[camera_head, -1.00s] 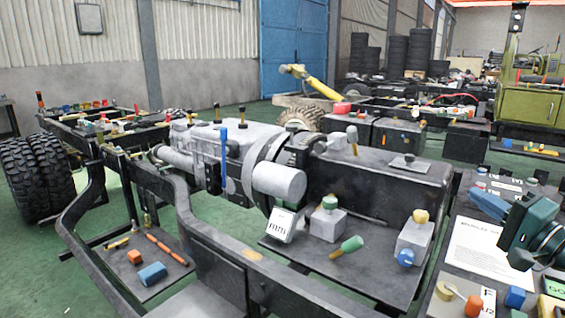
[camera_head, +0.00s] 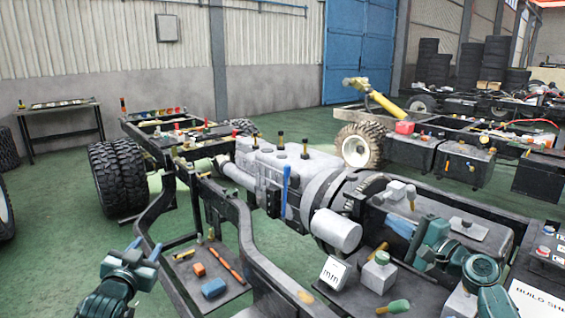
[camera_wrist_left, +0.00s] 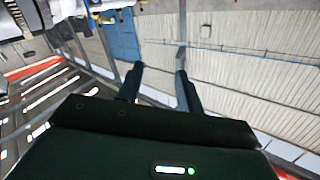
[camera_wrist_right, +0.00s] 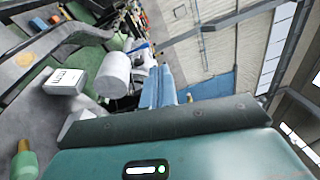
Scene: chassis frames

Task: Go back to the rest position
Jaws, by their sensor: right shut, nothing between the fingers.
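My left gripper (camera_head: 146,247) is low at the left of the head view, in front of the chassis frame. In the left wrist view its two fingers (camera_wrist_left: 159,62) stand apart with nothing between them. My right gripper (camera_head: 399,224) is at the right of the head view, above the dark box on the chassis and pointing left. In the right wrist view its fingers (camera_wrist_right: 158,82) are together, with nothing held. Whether its tips touch anything cannot be told.
The chassis frame (camera_head: 252,232) fills the middle. A grey cylinder (camera_head: 337,230), a white labelled block (camera_head: 334,272), a green-topped grey block (camera_head: 378,273) and a green-handled tool (camera_head: 393,306) are near my right arm. A small shelf (camera_head: 238,289) holds a blue block (camera_head: 213,288).

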